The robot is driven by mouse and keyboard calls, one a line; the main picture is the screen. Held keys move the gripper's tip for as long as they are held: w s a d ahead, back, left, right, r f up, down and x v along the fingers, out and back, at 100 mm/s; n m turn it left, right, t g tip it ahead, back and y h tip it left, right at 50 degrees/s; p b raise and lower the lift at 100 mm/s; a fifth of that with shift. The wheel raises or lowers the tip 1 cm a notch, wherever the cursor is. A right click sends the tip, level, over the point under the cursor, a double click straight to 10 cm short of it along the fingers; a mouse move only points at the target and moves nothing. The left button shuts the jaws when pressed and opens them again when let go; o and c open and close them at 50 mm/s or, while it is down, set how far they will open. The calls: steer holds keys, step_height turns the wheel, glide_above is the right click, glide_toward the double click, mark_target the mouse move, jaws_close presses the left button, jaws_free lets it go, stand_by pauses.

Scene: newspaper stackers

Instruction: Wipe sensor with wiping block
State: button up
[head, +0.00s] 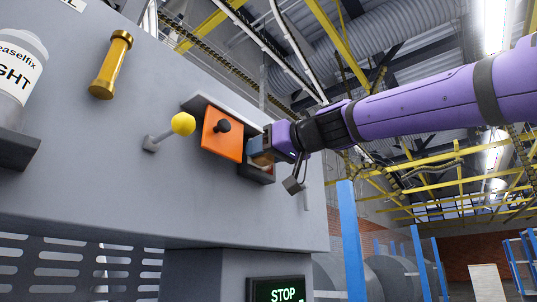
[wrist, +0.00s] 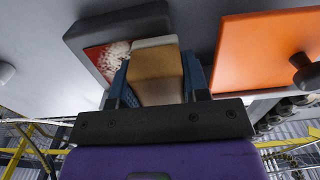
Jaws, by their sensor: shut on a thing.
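My gripper (wrist: 160,88) is shut on the tan wiping block (wrist: 153,62), with a blue finger on each side of it. In the wrist view, the block's far end is at the sensor (wrist: 107,58), a red face with white speckled dirt in a dark grey housing. The block covers part of the red face, and I cannot tell whether they touch. In the head view, my gripper (head: 267,146) is at the right of the orange cover (head: 215,138), and the sensor is mostly hidden behind it.
The orange cover with its black knob (wrist: 304,70) stands close to the right of the block in the wrist view. A yellow-ball lever (head: 183,124), a yellow handle (head: 111,65) and a white bottle (head: 18,70) are on the grey machine's left. Open space lies to the right.

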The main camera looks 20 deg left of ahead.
steer(key=shift+r, duration=0.15)
steer(key=w+d, duration=0.3)
steer(key=w, duration=0.3)
steer(key=shift+w, duration=0.35)
stand_by(0.5)
steer(key=shift+s+a, duration=0.1)
steer(key=shift+s+a, duration=0.5)
steer(key=shift+s, duration=0.6)
steer(key=shift+s+a, duration=0.45)
steer(key=shift+s, duration=0.65)
steer(key=shift+s+a, duration=0.5)
steer(key=shift+s, duration=0.6)
steer(key=shift+v, duration=3)
